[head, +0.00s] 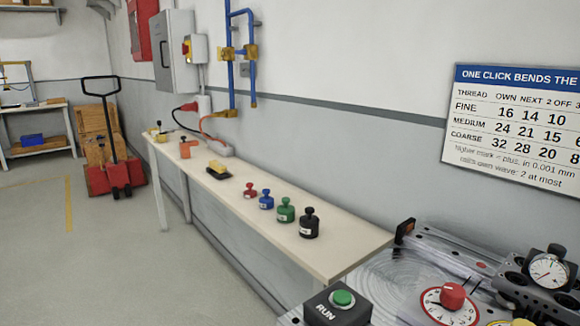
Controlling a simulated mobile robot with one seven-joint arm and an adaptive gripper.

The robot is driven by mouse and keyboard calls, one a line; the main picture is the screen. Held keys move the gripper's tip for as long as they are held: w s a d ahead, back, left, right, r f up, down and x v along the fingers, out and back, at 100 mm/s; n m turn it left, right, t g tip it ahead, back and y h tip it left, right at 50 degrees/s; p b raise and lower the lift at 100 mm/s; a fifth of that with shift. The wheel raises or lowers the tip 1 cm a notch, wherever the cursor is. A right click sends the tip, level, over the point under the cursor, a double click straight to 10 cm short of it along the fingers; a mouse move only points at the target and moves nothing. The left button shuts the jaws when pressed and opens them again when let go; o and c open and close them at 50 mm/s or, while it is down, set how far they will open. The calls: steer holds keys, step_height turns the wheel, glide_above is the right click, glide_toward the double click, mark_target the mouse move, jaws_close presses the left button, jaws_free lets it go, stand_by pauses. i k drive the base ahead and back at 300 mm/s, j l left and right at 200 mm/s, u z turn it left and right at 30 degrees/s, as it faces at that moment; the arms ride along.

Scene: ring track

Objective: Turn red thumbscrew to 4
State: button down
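The red thumbscrew (452,296) stands on a round white dial (437,309) with a red rim and black figures, at the lower right of the head view. The dial lies on the metal machine bed. The figures and the pointer mark are too small to read for certain. A dial gauge (549,270) with a white face and black body stands to the right of the thumbscrew; its reading is unclear. I cannot make out my gripper anywhere in this view.
A green RUN button (342,298) on a black box sits left of the dial. A yellow knob (517,323) is cut off at the bottom edge. A long bench (345,245) holds several coloured knobbed weights. A wall chart (515,125) hangs above. Open floor lies left.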

mark_target(452, 296)
steer(key=j+z, duration=0.1)
steer(key=z, duration=0.35)
steer(key=k+z, duration=0.1)
steer(key=z, duration=0.4)
steer(key=j+z, duration=0.1)
steer(key=z, duration=0.35)
steer(key=k+l, duration=0.05)
